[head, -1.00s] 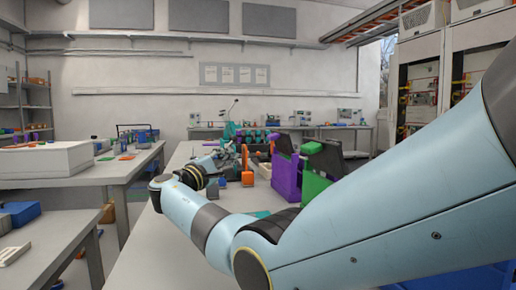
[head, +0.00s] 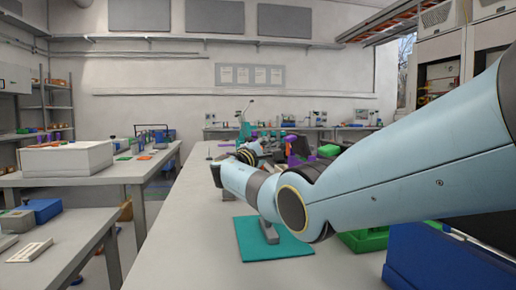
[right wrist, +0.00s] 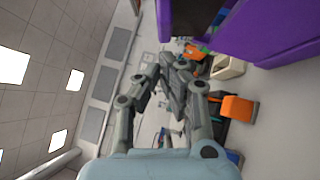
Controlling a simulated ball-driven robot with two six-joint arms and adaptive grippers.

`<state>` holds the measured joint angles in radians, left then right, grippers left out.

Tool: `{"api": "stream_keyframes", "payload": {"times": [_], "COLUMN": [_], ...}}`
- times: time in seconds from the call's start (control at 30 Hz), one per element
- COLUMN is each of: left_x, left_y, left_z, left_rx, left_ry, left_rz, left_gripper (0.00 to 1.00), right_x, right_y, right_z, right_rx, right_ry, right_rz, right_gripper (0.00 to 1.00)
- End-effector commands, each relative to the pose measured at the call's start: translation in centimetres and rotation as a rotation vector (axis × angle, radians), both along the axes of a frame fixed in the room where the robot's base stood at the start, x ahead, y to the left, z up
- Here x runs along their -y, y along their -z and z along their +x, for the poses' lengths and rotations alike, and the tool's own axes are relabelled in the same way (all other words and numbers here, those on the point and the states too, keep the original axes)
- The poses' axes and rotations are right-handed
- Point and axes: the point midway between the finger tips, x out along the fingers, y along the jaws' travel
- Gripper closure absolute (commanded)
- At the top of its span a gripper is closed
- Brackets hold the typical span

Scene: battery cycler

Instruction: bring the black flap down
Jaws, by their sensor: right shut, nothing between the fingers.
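A black flap (head: 300,147) stands raised behind my right arm in the head view, with a purple housing (head: 293,163) beside it, mostly hidden by the arm. In the right wrist view, a purple housing (right wrist: 277,40) fills the top right, with a dark panel (right wrist: 193,18) between its purple parts; I cannot tell if this is the same flap. My right gripper (right wrist: 176,62) is shut and empty, just below the dark panel in that picture, apart from it as far as I can tell. My left gripper is not in view.
A teal mat (head: 255,243) with a grey item on it lies on the long bench (head: 190,255). A blue bin (head: 430,262) and a green tray (head: 365,240) are at the front right. In the wrist view, an orange block (right wrist: 238,107) and a beige container (right wrist: 228,67) are near the gripper.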

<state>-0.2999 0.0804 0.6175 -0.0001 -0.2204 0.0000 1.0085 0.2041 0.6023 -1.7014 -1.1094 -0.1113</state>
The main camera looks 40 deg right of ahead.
Motion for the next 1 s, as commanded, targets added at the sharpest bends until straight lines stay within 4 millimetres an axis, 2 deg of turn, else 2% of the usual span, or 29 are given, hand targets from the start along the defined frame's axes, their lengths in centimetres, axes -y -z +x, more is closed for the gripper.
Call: {"api": "stream_keyframes", "payload": {"times": [0.03, 0.17, 0.63, 1.0], "left_x": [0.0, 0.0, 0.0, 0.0], "left_y": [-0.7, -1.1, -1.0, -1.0], "left_z": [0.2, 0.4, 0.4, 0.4], "left_rx": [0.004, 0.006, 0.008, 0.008], "left_ry": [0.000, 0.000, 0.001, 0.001], "left_rz": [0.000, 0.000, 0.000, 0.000], "left_gripper": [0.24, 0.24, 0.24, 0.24], "right_x": [0.5, 1.2, 1.5, 2.8], "right_y": [-0.8, -0.8, -0.7, -1.3], "right_z": [-0.3, -0.7, -0.8, -0.9], "right_rx": [0.003, 0.002, 0.004, 0.035], "right_ry": [0.001, -0.001, 0.000, 0.000], "right_rz": [-0.002, 0.000, 0.004, 0.059], "right_gripper": [1.00, 1.00, 1.00, 1.00]}}
